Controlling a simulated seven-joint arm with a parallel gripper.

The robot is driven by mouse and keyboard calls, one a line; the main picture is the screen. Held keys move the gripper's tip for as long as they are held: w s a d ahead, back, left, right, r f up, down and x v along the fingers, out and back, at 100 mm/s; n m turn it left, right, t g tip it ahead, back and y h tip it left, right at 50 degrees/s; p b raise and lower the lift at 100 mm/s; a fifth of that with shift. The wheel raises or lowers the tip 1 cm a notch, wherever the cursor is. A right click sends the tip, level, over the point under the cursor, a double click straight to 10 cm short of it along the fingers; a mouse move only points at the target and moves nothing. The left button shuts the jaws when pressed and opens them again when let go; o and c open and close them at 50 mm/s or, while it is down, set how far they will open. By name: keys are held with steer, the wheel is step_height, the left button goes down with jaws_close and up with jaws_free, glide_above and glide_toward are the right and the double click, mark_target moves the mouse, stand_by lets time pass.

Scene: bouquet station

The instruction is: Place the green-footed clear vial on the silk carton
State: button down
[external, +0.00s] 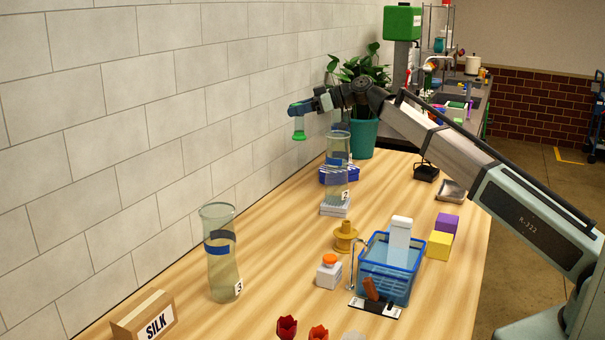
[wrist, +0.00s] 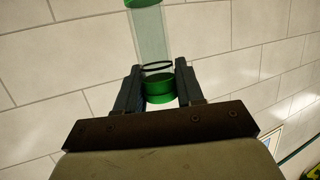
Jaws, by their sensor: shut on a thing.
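The green-footed clear vial (external: 299,125) hangs upright in the air near the tiled wall in the external view, its green foot at the bottom. My gripper (external: 301,107) is shut on its green upper end. In the wrist view the clear vial body (wrist: 150,38) extends away from my gripper (wrist: 158,80), with green at both ends and a dark ring near the jaws. The silk carton (external: 145,318) is a brown box labelled SILK at the lower left of the external view, well apart from the vial and partly cut off by the frame.
A tall glass vase marked 3 (external: 221,265) stands near the carton. Another vase marked 2 (external: 338,165) stands near my gripper. A blue basket (external: 388,280), an ochre spool (external: 345,237) and red flowers (external: 287,327) are on the table. A potted plant (external: 363,135) stands behind.

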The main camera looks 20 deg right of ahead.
steer(key=s+a+r+n+g, duration=0.1)
steer(key=s+a+r, duration=0.2)
steer(key=s+a, duration=0.95)
steer(key=s+a+r+n+g, duration=0.15)
steer(key=s+a+r, duration=0.25)
steer(key=s+a, duration=0.85)
steer(key=s+a+f+n+g, duration=0.1)
steer(key=s+a+f, duration=0.2)
steer(key=s+a, duration=0.55)
steer(key=s+a+f+n+g+y, duration=0.1)
steer(key=s+a+f+g, duration=0.15)
steer(key=s+a, duration=0.55)
steer(key=s+a+f+n, duration=0.1)
steer(key=s+a+f, duration=0.4)
steer(key=s, duration=0.5)
steer(key=shift+w+a+f, duration=0.1)
steer(key=shift+a+f, duration=0.1)
steer(key=shift+f, duration=1.25)
steer(key=shift+w+a+f, duration=0.1)
steer(key=shift+a+f, duration=0.15)
steer(key=shift+f, duration=1.2)
steer(key=shift+w+a+f, duration=0.1)
steer(key=shift+a+f, duration=0.1)
steer(key=shift+f, duration=1.25)
steer(key=shift+f, duration=0.15)
steer(key=c, duration=0.7)
jaws_free()
